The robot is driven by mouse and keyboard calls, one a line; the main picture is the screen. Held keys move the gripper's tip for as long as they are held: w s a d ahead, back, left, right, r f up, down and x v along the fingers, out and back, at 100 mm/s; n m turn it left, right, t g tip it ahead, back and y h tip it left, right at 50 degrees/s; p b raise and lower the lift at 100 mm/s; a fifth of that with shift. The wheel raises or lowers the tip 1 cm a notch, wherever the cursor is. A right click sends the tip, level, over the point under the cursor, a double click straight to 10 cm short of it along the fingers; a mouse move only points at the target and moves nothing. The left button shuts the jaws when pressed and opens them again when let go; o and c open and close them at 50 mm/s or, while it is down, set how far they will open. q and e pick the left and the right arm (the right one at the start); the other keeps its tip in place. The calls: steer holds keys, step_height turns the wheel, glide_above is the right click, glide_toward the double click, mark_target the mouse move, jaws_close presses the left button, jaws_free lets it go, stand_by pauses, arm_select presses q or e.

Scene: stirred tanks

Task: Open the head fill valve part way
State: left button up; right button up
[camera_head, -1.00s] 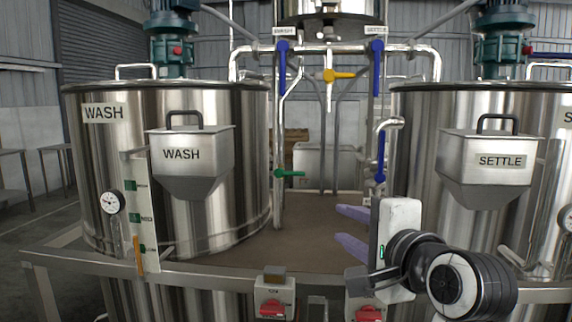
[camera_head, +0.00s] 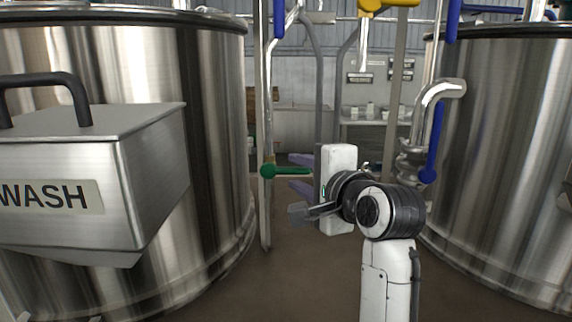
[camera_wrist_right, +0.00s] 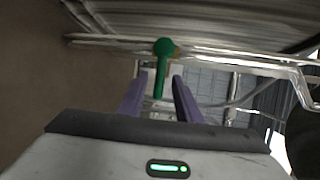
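A green-handled valve (camera_head: 285,171) sits on a thin upright pipe right of the WASH tank; its lever points right, level. It also shows in the right wrist view (camera_wrist_right: 161,70), the lever running toward my gripper. My right gripper (camera_head: 293,173) has its purple fingers apart, one above and one below the lever's end. In the right wrist view, the gripper (camera_wrist_right: 158,86) has a finger on each side of the lever, with gaps visible, so it is open around it. A yellow-handled valve (camera_head: 385,5) is at the top. My left gripper is not in view.
The WASH tank (camera_head: 215,120) with its hopper (camera_head: 130,185) stands left; another steel tank (camera_head: 510,150) stands right. Blue-handled valves (camera_head: 432,150) are on pipes nearby. A bench (camera_head: 375,133) stands behind. The floor between the tanks is partly clear.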

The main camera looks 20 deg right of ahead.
steer(key=x, duration=0.6)
jaws_close()
